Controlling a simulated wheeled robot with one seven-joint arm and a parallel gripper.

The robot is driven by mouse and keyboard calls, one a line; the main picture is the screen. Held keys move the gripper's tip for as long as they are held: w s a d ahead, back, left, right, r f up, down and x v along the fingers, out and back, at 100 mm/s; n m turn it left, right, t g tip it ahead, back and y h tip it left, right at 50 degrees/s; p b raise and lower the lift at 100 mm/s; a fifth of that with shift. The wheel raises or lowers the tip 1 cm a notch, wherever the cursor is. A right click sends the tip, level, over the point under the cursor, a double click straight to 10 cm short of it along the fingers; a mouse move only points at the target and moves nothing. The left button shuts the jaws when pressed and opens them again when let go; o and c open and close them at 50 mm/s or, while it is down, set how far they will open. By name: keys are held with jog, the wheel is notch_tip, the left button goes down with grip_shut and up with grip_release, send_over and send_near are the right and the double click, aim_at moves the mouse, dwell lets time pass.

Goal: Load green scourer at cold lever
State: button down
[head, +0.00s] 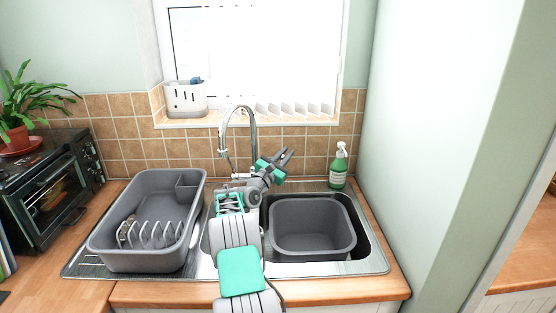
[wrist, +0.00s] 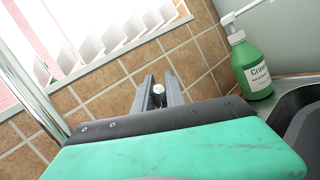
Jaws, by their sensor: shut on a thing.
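My gripper (head: 285,154) is raised in front of the tiled wall, to the right of the tap (head: 238,125). In the wrist view its two grey fingers (wrist: 159,92) close around a small, round, silver-white thing (wrist: 158,89). Only its end shows, so I cannot tell what it is. The tap's chrome pipe also shows at the left of the wrist view (wrist: 28,90). My arm hides much of the tap's base, and I cannot make out the cold lever. I see no green scourer for certain in either view.
A green soap bottle (head: 338,168) stands at the back right of the sink. A grey basin (head: 312,251) sits in the sink. A grey dish rack (head: 147,266) is on the left drainer. A white caddy (head: 186,100) holding something blue stands on the windowsill.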

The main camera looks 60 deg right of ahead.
jog(key=c, duration=1.4)
grip_release()
jog(key=shift+s+d, duration=0.1)
jog(key=b+v, duration=0.1)
jog(key=v, duration=0.7)
